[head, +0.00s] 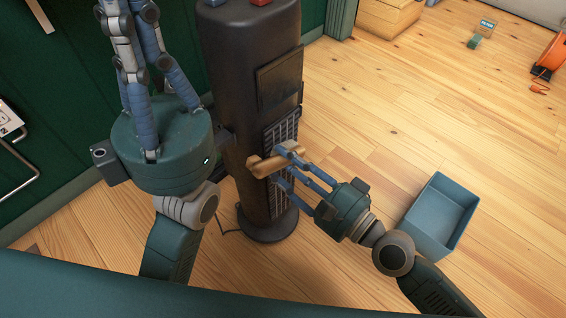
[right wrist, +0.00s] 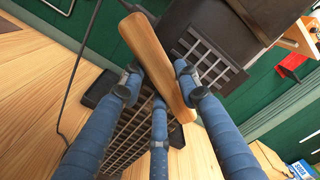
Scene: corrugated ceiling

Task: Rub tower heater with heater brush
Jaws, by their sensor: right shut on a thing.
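The tower heater (head: 228,85) stands upright in the middle of the head view, dark, with a grille on its right side and a round base. The heater brush (head: 262,167), seen as a tan wooden bar, lies across the grille side at mid-height. My right gripper (head: 284,166) is shut on it. In the right wrist view the bar (right wrist: 150,55) runs diagonally between my blue fingers, over the heater's grille (right wrist: 205,62). Bristles are hidden, and I cannot tell if it touches. My left gripper (head: 128,12) is raised left of the heater, its fingertips near the top edge.
An open blue bin (head: 440,215) stands on the wood floor at right. A wooden box (head: 390,15), a small block (head: 480,35) and an orange object (head: 550,55) lie farther back. A green wall (head: 50,110) is behind at left. Floor right of the heater is mostly free.

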